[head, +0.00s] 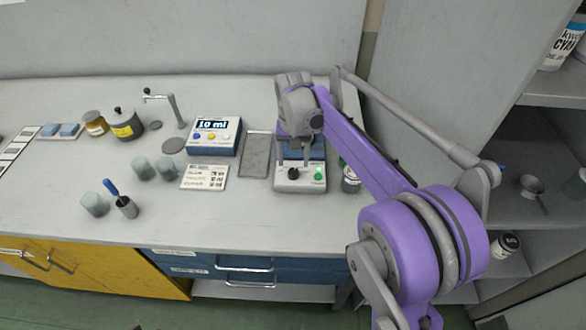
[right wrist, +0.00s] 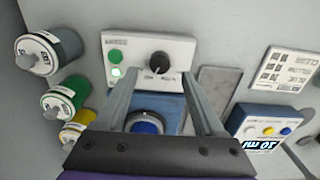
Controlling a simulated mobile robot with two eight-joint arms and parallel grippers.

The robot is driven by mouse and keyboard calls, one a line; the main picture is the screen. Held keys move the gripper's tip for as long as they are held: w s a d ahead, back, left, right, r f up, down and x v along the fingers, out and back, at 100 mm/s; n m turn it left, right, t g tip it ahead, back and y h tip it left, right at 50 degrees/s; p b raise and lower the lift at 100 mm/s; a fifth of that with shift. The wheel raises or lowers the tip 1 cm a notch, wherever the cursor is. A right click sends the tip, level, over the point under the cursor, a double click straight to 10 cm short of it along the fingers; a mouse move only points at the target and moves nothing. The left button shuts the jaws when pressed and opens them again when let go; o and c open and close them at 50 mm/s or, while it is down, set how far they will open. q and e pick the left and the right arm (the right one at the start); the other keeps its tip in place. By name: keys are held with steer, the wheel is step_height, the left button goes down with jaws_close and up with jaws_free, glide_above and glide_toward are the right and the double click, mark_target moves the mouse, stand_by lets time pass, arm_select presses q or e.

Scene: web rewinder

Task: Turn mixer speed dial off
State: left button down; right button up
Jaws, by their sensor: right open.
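The mixer (head: 290,187) is a white-fronted unit with a blue part behind, near the counter's front edge. Its black speed dial (head: 293,173) is on the front panel, left of a green button (head: 318,176). In the right wrist view the dial (right wrist: 158,62) shows between the tips of my open right gripper (right wrist: 160,76), apparently just beyond them; contact is not clear. The green button (right wrist: 115,57) and a lit green spot are left of it. The dial's pointer is too small to read. In the head view my right gripper (head: 293,157) is over the mixer, fingers down.
A display unit (head: 214,133) reading 10 ml and a label card (head: 204,177) stand left of the mixer, past a grey plate (head: 256,154). A jar (head: 351,178) is close on its right.

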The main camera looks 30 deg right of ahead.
mark_target(293, 171)
steer(key=shift+f, duration=2.25)
steer(key=shift+c, duration=0.3)
jaws_close()
